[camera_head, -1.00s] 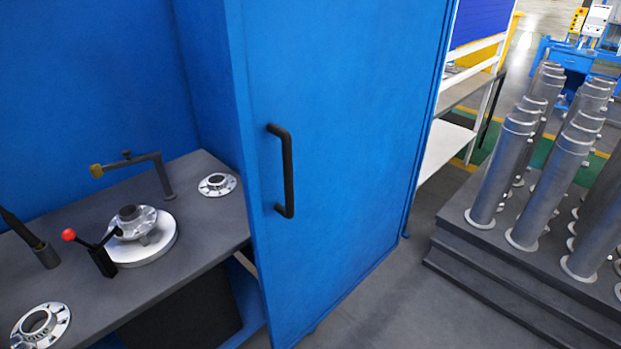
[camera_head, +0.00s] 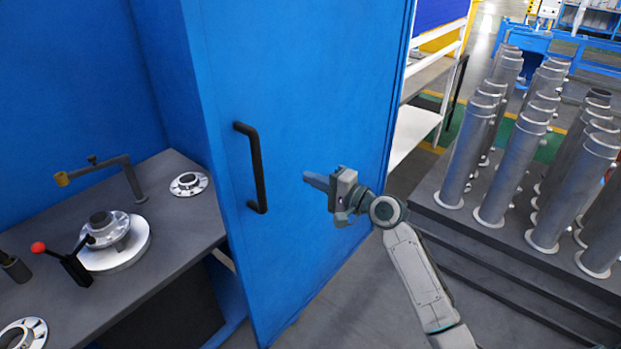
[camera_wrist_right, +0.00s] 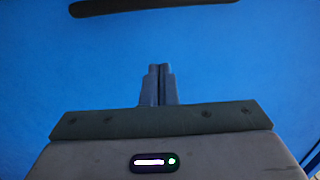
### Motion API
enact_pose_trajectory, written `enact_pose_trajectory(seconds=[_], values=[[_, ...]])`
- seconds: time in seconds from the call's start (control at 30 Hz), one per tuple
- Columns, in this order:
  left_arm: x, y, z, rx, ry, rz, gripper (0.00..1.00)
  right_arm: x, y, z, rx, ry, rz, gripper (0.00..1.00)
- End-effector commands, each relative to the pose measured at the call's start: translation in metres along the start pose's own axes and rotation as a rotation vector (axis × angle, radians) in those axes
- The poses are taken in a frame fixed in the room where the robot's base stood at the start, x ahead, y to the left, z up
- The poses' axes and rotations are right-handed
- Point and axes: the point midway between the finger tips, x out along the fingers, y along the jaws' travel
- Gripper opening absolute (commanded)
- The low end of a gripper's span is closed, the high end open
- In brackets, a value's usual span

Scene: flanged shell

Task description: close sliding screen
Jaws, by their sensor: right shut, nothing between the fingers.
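The sliding screen is a tall blue panel (camera_head: 300,100) in the middle of the head view, with a black vertical bar handle (camera_head: 253,168) near its left edge. To its left the workbench is uncovered. My right gripper (camera_head: 306,177) is shut and empty, in front of the panel to the right of the handle, apart from the handle. In the right wrist view, the shut fingers (camera_wrist_right: 159,70) point at the blue panel and the dark handle (camera_wrist_right: 150,5) crosses the top edge. I cannot tell whether the fingertips touch the panel. My left gripper is not in view.
The grey workbench (camera_head: 190,228) holds a clamp fixture with a flanged part (camera_head: 107,228), a red-knobbed lever (camera_head: 62,262) and loose flanges (camera_head: 189,184). Several upright grey flanged tubes (camera_head: 468,150) stand on a platform at the right. Grey floor (camera_head: 330,300) lies in front of the panel.

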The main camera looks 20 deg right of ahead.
Motion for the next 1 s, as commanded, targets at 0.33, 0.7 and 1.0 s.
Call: enact_pose_trajectory(seconds=[0.33, 0.7, 1.0], values=[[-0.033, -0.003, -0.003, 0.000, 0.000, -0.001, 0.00, 0.077, -0.005, 0.000, 0.004, 0.000, 0.000, 0.00], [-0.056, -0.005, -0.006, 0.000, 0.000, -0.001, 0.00, 0.083, -0.001, 0.037, -0.001, 0.002, 0.001, 0.00], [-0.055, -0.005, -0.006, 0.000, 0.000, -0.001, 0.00, 0.083, 0.001, 0.038, -0.002, 0.002, 0.001, 0.00]])
